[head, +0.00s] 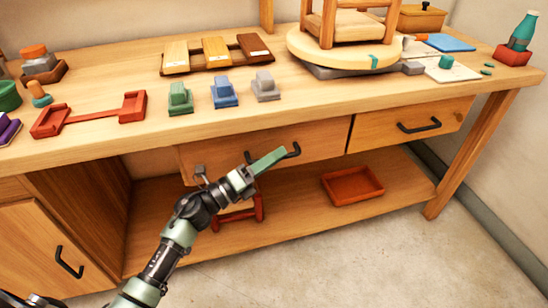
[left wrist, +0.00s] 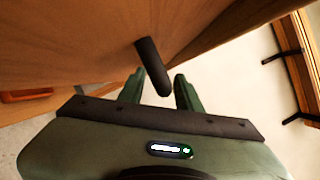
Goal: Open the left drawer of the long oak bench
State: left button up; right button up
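The long oak bench (head: 110,150) has two drawers under its top. The left drawer (head: 325,146) looks shut, with a dark bar handle (head: 293,152) on its front. The handle also shows in the left wrist view (left wrist: 152,65). My left gripper (head: 268,160) is at the handle and partly covers the drawer front. In the left wrist view its two green fingers (left wrist: 160,88) are apart, with the handle's near end between them and gaps visible on both sides. The right drawer (head: 375,130) looks shut. My right gripper is not in view.
A red tray (head: 352,185) and a red frame (head: 236,215) are on the lower shelf, the frame partly behind my left arm. A cupboard door (head: 40,250) with a dark handle is at left. The top holds a round turntable (head: 300,42) with a wooden seat and several small blocks.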

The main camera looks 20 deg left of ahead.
pick_arm(q)
grip_shut()
dwell(1.4)
